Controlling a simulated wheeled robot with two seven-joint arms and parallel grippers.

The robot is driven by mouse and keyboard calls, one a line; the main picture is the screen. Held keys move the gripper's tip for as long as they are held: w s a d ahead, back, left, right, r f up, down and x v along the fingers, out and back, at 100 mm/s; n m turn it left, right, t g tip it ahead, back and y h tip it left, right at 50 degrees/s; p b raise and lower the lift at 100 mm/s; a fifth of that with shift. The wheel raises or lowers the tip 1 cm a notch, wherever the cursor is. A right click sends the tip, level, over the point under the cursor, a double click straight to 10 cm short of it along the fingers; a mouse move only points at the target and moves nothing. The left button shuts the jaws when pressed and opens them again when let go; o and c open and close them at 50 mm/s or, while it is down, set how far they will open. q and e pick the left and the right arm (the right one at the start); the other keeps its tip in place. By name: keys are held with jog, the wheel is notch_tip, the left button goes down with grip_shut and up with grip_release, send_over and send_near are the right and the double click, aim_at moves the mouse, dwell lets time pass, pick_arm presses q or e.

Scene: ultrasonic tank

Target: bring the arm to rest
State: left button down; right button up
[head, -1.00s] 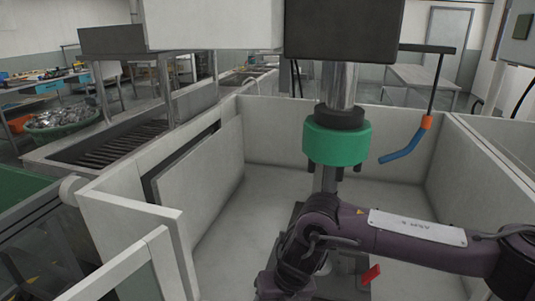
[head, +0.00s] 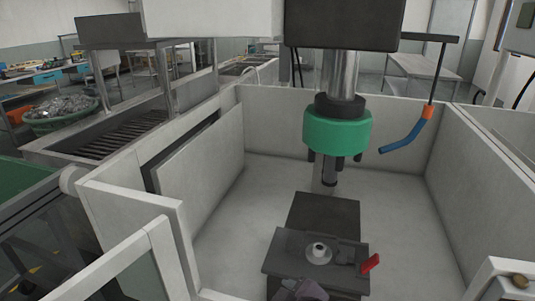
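A small dark purple part of my arm (head: 300,291) shows at the bottom edge, in front of the dark machine table; no fingers can be made out on it. Neither of my grippers can be seen clearly in the head view. On the dark machine table (head: 285,262) sits a small pale round part (head: 318,252) with a hole or knob in its middle. A red handle (head: 371,263) sticks out at the table's right side.
A green-collared spindle (head: 337,132) hangs above the machine table. Pale walls enclose it, with a panel (head: 200,168) at left. A pale piece (head: 503,279) is at the lower right corner. The enclosure floor is otherwise clear.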

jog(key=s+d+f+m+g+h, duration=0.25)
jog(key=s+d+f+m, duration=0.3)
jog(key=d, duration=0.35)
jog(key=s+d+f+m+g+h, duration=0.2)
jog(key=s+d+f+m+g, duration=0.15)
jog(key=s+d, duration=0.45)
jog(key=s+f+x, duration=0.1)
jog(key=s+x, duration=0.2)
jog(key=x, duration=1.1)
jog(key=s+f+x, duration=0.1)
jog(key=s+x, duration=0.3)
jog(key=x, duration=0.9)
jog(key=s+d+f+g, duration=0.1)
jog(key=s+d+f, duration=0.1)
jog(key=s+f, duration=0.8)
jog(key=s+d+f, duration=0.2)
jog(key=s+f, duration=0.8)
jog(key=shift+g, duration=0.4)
